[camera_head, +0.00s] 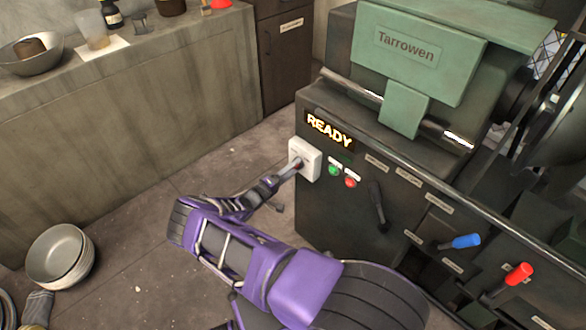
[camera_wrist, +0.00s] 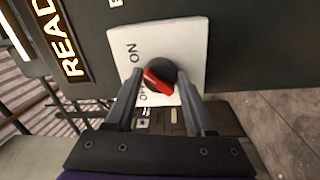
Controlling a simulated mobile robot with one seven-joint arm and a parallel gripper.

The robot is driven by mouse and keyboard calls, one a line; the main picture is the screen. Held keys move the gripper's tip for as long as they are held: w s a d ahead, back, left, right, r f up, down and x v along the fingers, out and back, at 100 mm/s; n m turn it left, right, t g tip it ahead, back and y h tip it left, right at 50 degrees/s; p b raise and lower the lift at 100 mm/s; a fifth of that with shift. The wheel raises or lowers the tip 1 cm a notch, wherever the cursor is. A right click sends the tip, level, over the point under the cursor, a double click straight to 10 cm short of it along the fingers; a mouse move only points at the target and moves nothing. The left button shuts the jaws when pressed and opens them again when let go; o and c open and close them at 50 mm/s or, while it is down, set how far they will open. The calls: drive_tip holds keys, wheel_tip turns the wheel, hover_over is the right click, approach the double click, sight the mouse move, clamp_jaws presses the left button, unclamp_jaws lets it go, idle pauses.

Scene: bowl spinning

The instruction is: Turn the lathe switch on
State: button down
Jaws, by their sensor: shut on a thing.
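The lathe switch is a white plate (camera_head: 310,154) on the left front of the dark lathe body, and it fills the middle of the wrist view (camera_wrist: 186,42). Its round black knob (camera_wrist: 158,66) carries a red pointer (camera_wrist: 157,83) that lies diagonally. The word ON is on the plate left of the knob; another label below is partly hidden by a finger. My gripper (camera_wrist: 159,84) is at the plate, with one finger on each side of the knob, shut on it. In the head view my gripper (camera_head: 293,166) reaches the plate from the lower left.
A lit READY sign (camera_head: 330,130) sits above the switch. Green (camera_head: 334,170) and red (camera_head: 351,182) buttons, a black lever (camera_head: 377,206), and blue (camera_head: 466,241) and red (camera_head: 519,273) handles are to the right. Stacked bowls (camera_head: 60,256) stand on the floor at left.

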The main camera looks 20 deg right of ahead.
drive_tip(key=shift+f, duration=0.1)
drive_tip(key=shift+c, duration=1.4)
unclamp_jaws()
drive_tip(key=v, duration=1.7)
drive_tip(key=shift+a, duration=0.15)
